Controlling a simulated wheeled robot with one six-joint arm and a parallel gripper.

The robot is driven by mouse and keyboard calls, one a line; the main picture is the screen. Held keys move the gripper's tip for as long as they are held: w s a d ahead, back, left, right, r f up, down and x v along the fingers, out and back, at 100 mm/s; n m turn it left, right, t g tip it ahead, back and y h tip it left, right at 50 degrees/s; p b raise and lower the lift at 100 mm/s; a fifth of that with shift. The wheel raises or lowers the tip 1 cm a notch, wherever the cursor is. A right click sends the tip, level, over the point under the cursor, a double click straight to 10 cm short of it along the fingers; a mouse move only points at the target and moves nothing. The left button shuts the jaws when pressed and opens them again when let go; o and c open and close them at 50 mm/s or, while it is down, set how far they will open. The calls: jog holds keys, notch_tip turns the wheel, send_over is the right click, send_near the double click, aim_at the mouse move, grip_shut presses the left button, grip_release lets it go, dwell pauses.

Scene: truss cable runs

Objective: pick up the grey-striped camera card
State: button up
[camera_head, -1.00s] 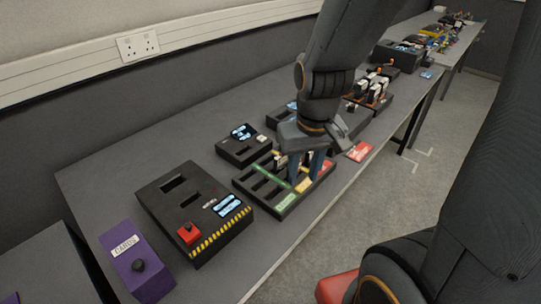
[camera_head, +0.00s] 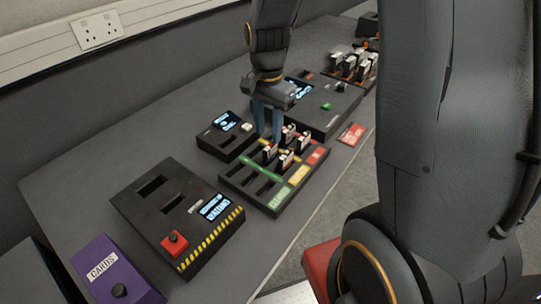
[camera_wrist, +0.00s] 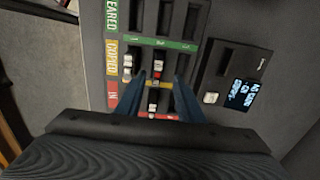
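Several small camera cards stand upright in the slots of a black sorting tray (camera_head: 235,178). One is a card (camera_head: 269,152) near my fingertips, others are a front card (camera_head: 285,160) and a right card (camera_head: 303,141). I cannot tell which has grey stripes. My gripper (camera_head: 267,134) points down over the tray's back side, its blue fingers apart and empty. In the wrist view, a red-and-white card (camera_wrist: 158,69) shows between the fingertips, in the middle lane; I cannot tell whether they touch it. A pale card (camera_wrist: 127,66) stands to its left.
The tray has green, yellow and red label strips. A black box with a small screen (camera_head: 226,122) stands close behind it. A red card (camera_head: 352,133) lies right.

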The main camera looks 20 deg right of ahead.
aim_at(271, 146)
jog(key=f, duration=0.1)
jog(key=f+p, duration=0.1)
jog(key=f, duration=0.3)
jog(key=shift+s+d+p, duration=0.2)
jog(key=shift+d+p, duration=0.05)
jog(key=shift+p, duration=0.05)
jog(key=shift+f, duration=0.75)
grip_shut()
